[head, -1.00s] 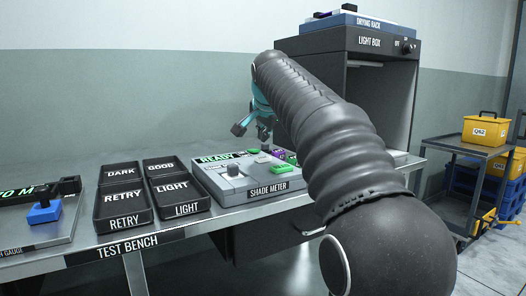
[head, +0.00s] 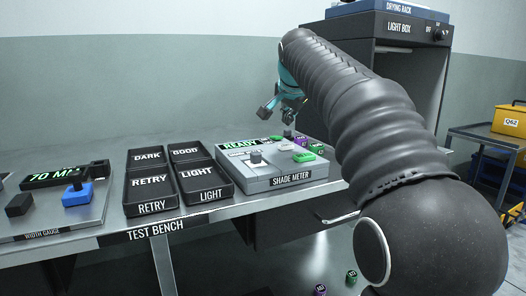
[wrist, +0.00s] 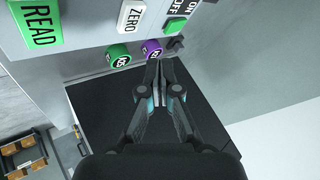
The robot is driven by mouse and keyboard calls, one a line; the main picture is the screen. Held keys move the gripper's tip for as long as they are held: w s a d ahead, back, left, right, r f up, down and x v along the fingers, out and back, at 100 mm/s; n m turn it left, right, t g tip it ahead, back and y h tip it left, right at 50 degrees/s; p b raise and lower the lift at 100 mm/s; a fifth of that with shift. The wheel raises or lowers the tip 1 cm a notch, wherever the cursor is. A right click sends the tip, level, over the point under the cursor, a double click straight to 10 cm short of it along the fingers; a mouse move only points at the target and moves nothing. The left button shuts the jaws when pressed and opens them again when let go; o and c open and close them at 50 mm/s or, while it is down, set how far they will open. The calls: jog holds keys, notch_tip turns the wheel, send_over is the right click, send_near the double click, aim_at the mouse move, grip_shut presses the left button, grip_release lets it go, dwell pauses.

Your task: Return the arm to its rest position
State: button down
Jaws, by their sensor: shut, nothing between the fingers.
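My arm, in a black ribbed sleeve, reaches across the right half of the head view. My gripper (head: 279,112) hangs above the back of the shade meter (head: 255,185), partly hidden behind my arm. In the wrist view my gripper (wrist: 157,68) has its fingertips together with nothing between them. A green round piece (wrist: 118,54) and a purple round piece (wrist: 151,48) lie beside the fingertips, near the meter's buttons. The fingers look apart from both pieces.
Dark trays (head: 151,188) marked RETRY and LIGHT stand left of the meter on the test bench (head: 155,234). A width gauge (head: 50,215) with a blue block is further left. The light box (head: 400,45) stands behind my arm. Two small pieces lie on the floor.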

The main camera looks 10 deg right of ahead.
jog(key=s+f+n, duration=0.1)
jog(key=s, duration=0.3)
jog(key=s+f+n, duration=0.1)
jog(key=s+f, duration=0.1)
jog(key=s, duration=0.2)
jog(key=s+f+n+g, duration=0.1)
jog(key=s+f, duration=0.1)
jog(key=s, duration=0.2)
jog(key=shift+s+d+f, duration=0.1)
jog(key=shift+d+f, duration=0.05)
jog(key=s+f+n+g+y, duration=0.1)
jog(key=s+f+n, duration=0.5)
jog(key=s+f, duration=1.7)
jog(key=s+g, duration=0.1)
jog(key=s, duration=0.2)
jog(key=shift+s+a+f+n, duration=0.2)
jog(key=shift+s+f+n, duration=0.1)
jog(key=shift+f+n, duration=0.1)
